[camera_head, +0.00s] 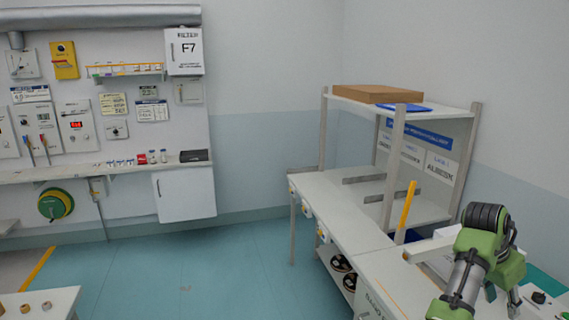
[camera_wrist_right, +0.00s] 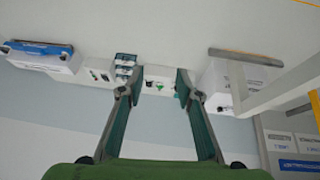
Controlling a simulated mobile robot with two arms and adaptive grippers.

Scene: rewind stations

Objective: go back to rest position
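My green and black right arm shows at the lower right of the head view, over the right end of the workbench (camera_head: 345,215). Its gripper (camera_head: 515,300) points down there and is only partly visible at the picture's edge. In the right wrist view the two fingers of the right gripper (camera_wrist_right: 155,77) stand apart with nothing held between them. Beyond the fingertips are small white boxes or panels with green marks (camera_wrist_right: 158,82). My left arm and gripper show in neither view.
A shelf (camera_head: 440,110) above the bench carries a cardboard box (camera_head: 378,94) and a blue item (camera_head: 405,107). A yellow upright (camera_head: 408,205) stands near my right arm. A wall cabinet (camera_head: 184,195) and a small table (camera_head: 55,300) are at left. The blue-green floor between is clear.

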